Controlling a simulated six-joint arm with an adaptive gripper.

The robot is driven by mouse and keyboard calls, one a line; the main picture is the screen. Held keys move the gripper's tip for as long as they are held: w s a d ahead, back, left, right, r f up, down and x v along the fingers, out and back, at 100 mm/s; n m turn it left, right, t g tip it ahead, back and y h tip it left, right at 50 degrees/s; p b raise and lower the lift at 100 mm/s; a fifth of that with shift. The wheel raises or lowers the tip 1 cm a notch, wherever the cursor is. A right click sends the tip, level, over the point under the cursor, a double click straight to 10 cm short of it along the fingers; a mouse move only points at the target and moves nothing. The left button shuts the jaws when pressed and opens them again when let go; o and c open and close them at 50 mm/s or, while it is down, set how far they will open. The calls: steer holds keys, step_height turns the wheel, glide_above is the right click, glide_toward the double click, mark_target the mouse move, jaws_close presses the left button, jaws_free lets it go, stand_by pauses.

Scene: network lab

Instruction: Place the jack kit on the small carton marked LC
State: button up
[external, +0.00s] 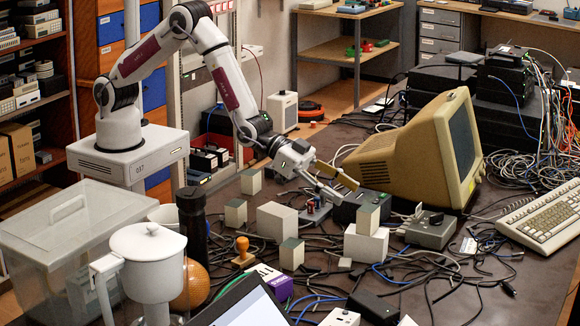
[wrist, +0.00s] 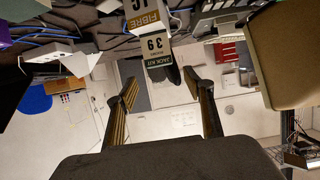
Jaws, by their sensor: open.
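The jack kit, a small pale box (external: 367,219) with a greyish top, sits on a white carton (external: 366,243) in the middle of the table. In the wrist view the jack kit (wrist: 157,55) shows a dark JACK KIT label and the number 39. The carton under it (wrist: 152,22) reads FIBRE; its mark at the frame edge is cut off, so I cannot tell whether it is LC. My gripper (external: 338,186) is open and empty, a little above and left of the jack kit in the external view. In the wrist view its fingers (wrist: 163,95) stand apart with clear space between.
Another white carton (external: 277,222) stands to the left. Similar small boxes stand around it, at the back (external: 251,181), left (external: 235,214) and front (external: 291,254). A beige monitor (external: 425,150) stands close to the right of my gripper. Cables and a grey device (external: 428,230) crowd the table.

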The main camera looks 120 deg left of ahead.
steer(key=shift+v, duration=2.7)
steer(key=shift+r, duration=0.1)
steer(key=s+a+r+g, duration=0.2)
steer(key=s+r+g, duration=0.2)
steer(key=s+r, duration=1.35)
steer(key=s+a+g, duration=0.2)
steer(key=s+g, duration=0.2)
steer(key=s, duration=2.7)
steer(key=shift+s+f, duration=0.2)
steer(key=shift+s, duration=0.1)
